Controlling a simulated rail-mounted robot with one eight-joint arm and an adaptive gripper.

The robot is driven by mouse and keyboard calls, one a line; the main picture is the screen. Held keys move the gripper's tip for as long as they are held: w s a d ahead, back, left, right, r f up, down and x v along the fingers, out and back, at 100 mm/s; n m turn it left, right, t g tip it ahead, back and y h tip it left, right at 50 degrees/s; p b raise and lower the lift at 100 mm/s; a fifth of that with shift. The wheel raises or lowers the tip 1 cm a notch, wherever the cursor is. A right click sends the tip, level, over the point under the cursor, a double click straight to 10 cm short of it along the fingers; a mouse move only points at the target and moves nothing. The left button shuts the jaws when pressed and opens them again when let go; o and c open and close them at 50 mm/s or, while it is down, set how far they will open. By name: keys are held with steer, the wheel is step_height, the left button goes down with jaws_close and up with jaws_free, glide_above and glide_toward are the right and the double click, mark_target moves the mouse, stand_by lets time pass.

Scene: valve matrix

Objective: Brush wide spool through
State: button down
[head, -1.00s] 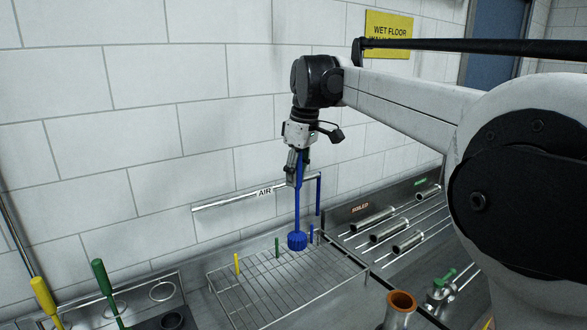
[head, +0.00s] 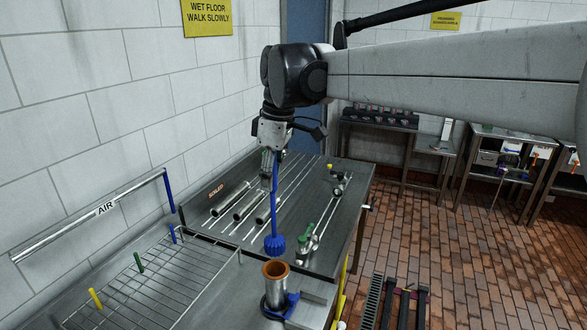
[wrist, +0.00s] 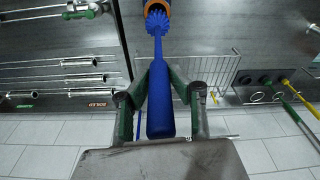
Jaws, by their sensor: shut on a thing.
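My gripper (head: 268,165) is shut on the handle of a blue brush (head: 274,243), which hangs nearly upright with its bristle head down. The wide spool (head: 276,291), a steel tube with an orange-brown inner rim, stands upright in a blue holder (head: 287,307) on the bench. In the head view, the bristle head is just above the spool's mouth and looks apart from it. In the wrist view, the brush (wrist: 158,75) runs between my fingers (wrist: 160,85), and its head overlaps part of the orange rim (wrist: 157,5). The spool's inside is mostly hidden.
The wire rack (head: 150,285) with small coloured pegs lies to the left, below the AIR pipe (head: 100,212). The SOILED tray (head: 325,190) behind holds several steel tubes and a green-handled valve (head: 307,240).

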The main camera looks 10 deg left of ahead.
steer(key=shift+f, duration=0.2)
stand_by(0.3)
steer(key=b, duration=0.5)
glide_above(273, 247)
steer(key=w, duration=0.2)
steer(key=shift+w+a+f, duration=0.1)
steer(key=shift+a+f, duration=0.1)
steer(key=shift+f, duration=1.7)
steer(key=shift+w+a+f, duration=0.1)
steer(key=shift+a+f, duration=0.1)
steer(key=shift+f, duration=1.7)
steer(key=shift+f+b, duration=3.7)
steer(key=shift+f, duration=2.65)
steer(key=shift+r, duration=0.1)
steer(key=shift+r+p, duration=3.95)
steer(key=shift+r, duration=2.8)
steer(key=shift+f, duration=0.15)
